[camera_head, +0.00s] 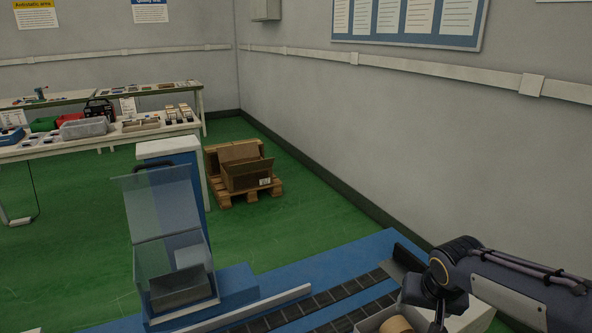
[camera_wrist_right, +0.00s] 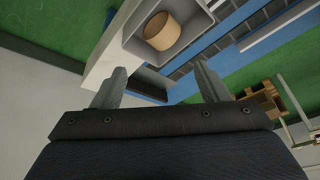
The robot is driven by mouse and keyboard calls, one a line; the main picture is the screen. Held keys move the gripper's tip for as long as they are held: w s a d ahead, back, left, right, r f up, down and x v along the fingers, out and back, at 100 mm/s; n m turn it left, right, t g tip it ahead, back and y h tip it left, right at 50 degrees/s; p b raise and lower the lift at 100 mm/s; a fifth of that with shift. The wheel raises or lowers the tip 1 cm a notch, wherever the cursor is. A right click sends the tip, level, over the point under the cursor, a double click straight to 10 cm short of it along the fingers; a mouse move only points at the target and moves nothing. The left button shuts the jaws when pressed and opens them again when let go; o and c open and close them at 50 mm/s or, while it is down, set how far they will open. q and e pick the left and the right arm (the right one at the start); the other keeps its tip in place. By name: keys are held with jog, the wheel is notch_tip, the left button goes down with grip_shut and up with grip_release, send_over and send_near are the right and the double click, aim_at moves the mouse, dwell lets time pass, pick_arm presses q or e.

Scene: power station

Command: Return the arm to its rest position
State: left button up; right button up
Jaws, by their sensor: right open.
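My right arm (camera_head: 505,280) comes in from the right edge in the head view, with its gripper (camera_head: 436,318) low at the bottom right, partly cut off by the frame edge. In the right wrist view the two fingers of the right gripper (camera_wrist_right: 160,88) stand wide apart with nothing between them. A round tan object (camera_wrist_right: 162,31) sits in a light grey bin (camera_wrist_right: 130,47) beyond the fingertips, apart from them. The round object also shows beside the gripper in the head view (camera_head: 397,325). My left gripper is not in view.
A blue bench with a dark roller track (camera_head: 336,306) runs below. A clear-lidded box (camera_head: 165,230) stands at its left. A pallet with cardboard boxes (camera_head: 245,173) lies on the green floor. Tables with parts (camera_head: 105,138) stand at the back left. A wall (camera_head: 390,130) borders the right.

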jog(key=s+a+r+n+y+p, duration=0.1)
jog(key=s+a+r+p, duration=0.2)
jog(key=s, duration=0.4)
jog(key=s+a+r+n+t+y+p, duration=0.1)
jog(key=s+a+r+y+p, duration=0.1)
jog(key=s, duration=0.4)
jog(key=s+a+r+y+p, duration=0.1)
jog(key=s+a+r+p, duration=0.2)
jog(key=s+r, duration=0.3)
jog(key=shift+s+a+n+t+y+p, duration=0.3)
jog(key=shift+s+a+n+y+p, duration=0.1)
jog(key=shift+s, duration=0.4)
jog(key=shift+r, duration=0.1)
